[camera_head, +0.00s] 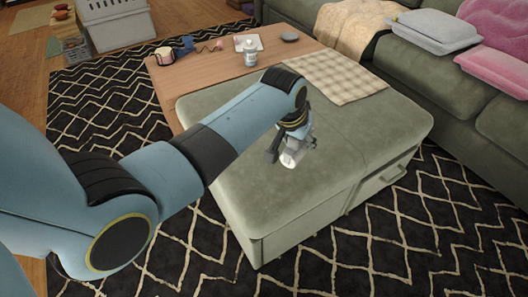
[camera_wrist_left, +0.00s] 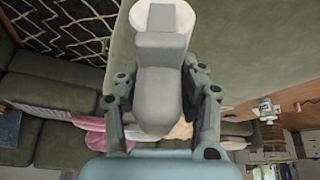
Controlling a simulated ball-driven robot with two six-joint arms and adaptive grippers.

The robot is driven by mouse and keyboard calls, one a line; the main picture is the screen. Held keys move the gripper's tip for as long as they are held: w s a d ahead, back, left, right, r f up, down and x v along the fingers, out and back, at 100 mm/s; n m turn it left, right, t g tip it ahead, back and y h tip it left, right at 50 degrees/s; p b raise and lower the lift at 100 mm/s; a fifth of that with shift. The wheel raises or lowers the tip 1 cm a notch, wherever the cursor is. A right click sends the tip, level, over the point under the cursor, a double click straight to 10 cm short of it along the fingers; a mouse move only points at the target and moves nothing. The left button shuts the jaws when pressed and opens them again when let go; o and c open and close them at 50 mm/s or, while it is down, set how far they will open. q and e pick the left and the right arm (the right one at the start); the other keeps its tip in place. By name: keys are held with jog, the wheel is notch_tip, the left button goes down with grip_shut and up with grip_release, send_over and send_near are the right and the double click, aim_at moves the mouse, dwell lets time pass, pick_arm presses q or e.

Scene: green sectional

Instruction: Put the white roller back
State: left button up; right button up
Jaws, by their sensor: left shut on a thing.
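The white roller (camera_head: 289,159) shows below my left gripper (camera_head: 291,142) in the head view, above the green ottoman's top (camera_head: 240,135). In the left wrist view the roller's white end (camera_wrist_left: 182,17) is at the top, with a grey handle (camera_wrist_left: 158,95) below it. My left gripper (camera_wrist_left: 162,105) is shut on the handle, one finger on each side. I cannot tell whether the roller touches the ottoman. My right gripper is not in view.
A wooden table (camera_head: 205,72) behind the ottoman carries a white bottle (camera_head: 250,55), a grey disc (camera_head: 290,37) and a pink-and-white item (camera_head: 165,56). The ottoman's top is mostly clear.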

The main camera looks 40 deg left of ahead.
pick_arm(q)
jog(key=a+f+b, duration=0.2)
jog(key=s+a+f+b, duration=0.1)
jog(key=a+f+b, duration=0.1)
jog(key=a+f, duration=0.1)
jog(key=s+a+f+b, duration=0.1)
jog(key=a+f+b, duration=0.1)
jog(key=f, duration=0.1)
jog(key=shift+s+a+f, duration=0.1)
jog(key=shift+a+f, duration=0.05)
jog(key=shift+a, duration=0.15)
jog(key=shift+a+f, duration=0.1)
jog(key=shift+a, duration=0.1)
jog(key=shift+s+f, duration=0.1)
jog(key=shift+f, duration=0.1)
notch_tip(320, 180, down, 4)
jog(key=shift+r+b, duration=0.15)
jog(key=shift+b, duration=1.05)
jog(key=shift+r, duration=0.1)
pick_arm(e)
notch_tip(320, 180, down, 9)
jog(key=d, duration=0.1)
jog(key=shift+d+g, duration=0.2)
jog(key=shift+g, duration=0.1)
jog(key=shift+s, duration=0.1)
